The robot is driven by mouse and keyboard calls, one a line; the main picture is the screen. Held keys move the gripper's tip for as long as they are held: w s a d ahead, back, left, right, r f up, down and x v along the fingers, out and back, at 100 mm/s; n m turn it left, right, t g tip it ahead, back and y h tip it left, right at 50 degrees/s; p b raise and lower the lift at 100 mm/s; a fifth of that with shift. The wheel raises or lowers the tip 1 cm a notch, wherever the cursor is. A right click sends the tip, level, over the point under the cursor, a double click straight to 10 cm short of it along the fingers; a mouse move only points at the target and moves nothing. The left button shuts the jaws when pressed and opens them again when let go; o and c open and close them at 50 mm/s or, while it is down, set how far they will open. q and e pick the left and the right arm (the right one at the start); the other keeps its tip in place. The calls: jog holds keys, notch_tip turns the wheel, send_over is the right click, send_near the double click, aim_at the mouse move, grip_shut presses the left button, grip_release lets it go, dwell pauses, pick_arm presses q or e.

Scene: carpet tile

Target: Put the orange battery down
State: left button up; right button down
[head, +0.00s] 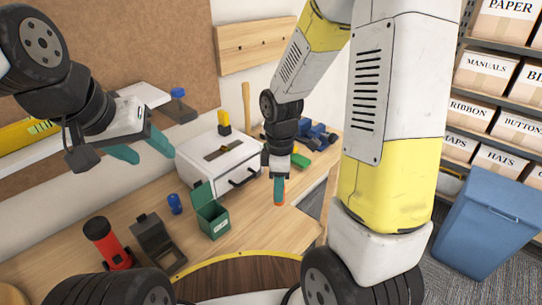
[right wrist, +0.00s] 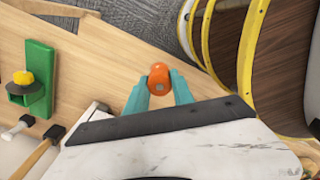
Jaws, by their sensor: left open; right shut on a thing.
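The orange battery (right wrist: 159,77) is between the teal fingertips of my right gripper (right wrist: 160,90) in the right wrist view. The gripper is shut on it, with one round end showing. In the head view my right gripper (head: 279,188) points down over the wooden workbench (head: 262,230), and a bit of orange shows at its tips. I cannot tell whether the battery touches the bench top. My left gripper (head: 140,150) is open and empty at the left, above the bench and near the wall.
A green bin (head: 212,217), a dark open box (head: 155,240), a red lantern-like object (head: 107,245) and a blue item (head: 175,203) stand left. A white drawer box (head: 215,160) is behind. The bench's front right is clear. A blue bin (head: 487,222) stands right.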

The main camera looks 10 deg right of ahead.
jog(key=shift+w+r+n, duration=0.15)
jog(key=shift+w+n, duration=0.05)
jog(key=shift+n, duration=0.2)
jog(key=w+d, duration=0.1)
jog(key=w, duration=0.4)
jog(key=w+d+f, duration=0.1)
jog(key=w, duration=0.4)
jog(key=w+d, duration=0.2)
jog(key=w, duration=0.3)
jog(key=shift+d+f, duration=0.1)
jog(key=shift+f, duration=0.15)
jog(key=shift+w+f, duration=0.1)
jog(key=shift+f, duration=1.65)
jog(key=c, duration=1.5)
grip_release()
jog(key=shift+f, duration=0.2)
jog(key=o, duration=0.4)
jog(key=shift+r, duration=0.1)
